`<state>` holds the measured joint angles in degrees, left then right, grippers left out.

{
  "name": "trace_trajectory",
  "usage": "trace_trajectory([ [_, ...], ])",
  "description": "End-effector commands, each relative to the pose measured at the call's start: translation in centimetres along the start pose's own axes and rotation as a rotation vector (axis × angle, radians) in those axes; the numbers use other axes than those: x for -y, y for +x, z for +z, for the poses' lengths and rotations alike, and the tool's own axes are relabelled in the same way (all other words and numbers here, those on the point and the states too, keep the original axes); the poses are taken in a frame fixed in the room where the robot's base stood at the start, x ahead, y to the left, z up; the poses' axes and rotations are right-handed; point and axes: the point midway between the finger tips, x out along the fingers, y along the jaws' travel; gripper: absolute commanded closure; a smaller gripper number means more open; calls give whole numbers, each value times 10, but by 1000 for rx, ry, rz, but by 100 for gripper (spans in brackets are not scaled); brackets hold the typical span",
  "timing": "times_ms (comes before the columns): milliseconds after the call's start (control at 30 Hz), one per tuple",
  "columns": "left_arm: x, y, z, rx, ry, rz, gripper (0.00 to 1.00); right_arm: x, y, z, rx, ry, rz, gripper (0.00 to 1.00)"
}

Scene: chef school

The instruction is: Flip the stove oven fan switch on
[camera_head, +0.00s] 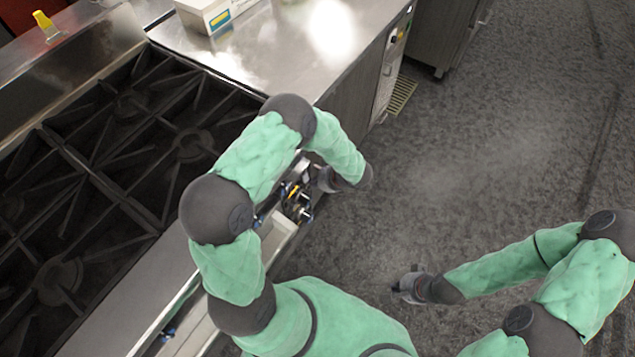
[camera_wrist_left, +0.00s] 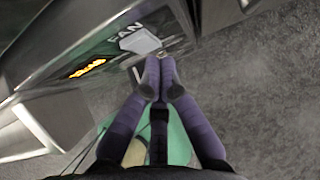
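The fan switch (camera_wrist_left: 140,41), a pale grey rocker under the word FAN, is on the dark stove front in the left wrist view. My left gripper (camera_wrist_left: 160,64) has its two purple-grey fingertips together just below the switch. Whether they touch it I cannot tell. In the head view, the left gripper (camera_head: 297,200) is at the stove's front edge, partly covered by my arm, and the switch cannot be made out there. My right gripper (camera_head: 408,288) hangs over the floor, away from the stove, too small to read its fingers.
An orange lit marking (camera_wrist_left: 87,68) is on the panel left of the switch. The stove top (camera_head: 120,150) has black grates. A steel counter (camera_head: 270,45) with a white box (camera_head: 205,14) adjoins it. The grey floor (camera_head: 480,170) at right is clear.

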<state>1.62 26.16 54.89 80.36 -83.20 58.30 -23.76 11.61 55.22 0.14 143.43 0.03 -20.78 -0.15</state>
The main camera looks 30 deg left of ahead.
Motion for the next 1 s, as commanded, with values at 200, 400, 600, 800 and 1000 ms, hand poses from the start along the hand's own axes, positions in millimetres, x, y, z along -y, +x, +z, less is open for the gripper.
trace_trajectory([
  [200, 0, 3, 0, 0, -1, 0, 100, -1, 3, 0, 0, 0, 0, 100],
  [400, 0, 14, 0, 0, -1, 0, 100, -5, 15, 0, 0, 0, 0, 100],
  [600, 0, 12, 1, 0, -1, 0, 100, -5, 13, 0, 0, 0, 0, 100],
  [800, 0, 12, 1, 0, -1, 0, 100, -4, 13, 0, 0, 0, 0, 100],
  [1000, 0, 6, 6, 0, -1, 0, 100, -3, 8, 0, 0, 0, 0, 100],
])
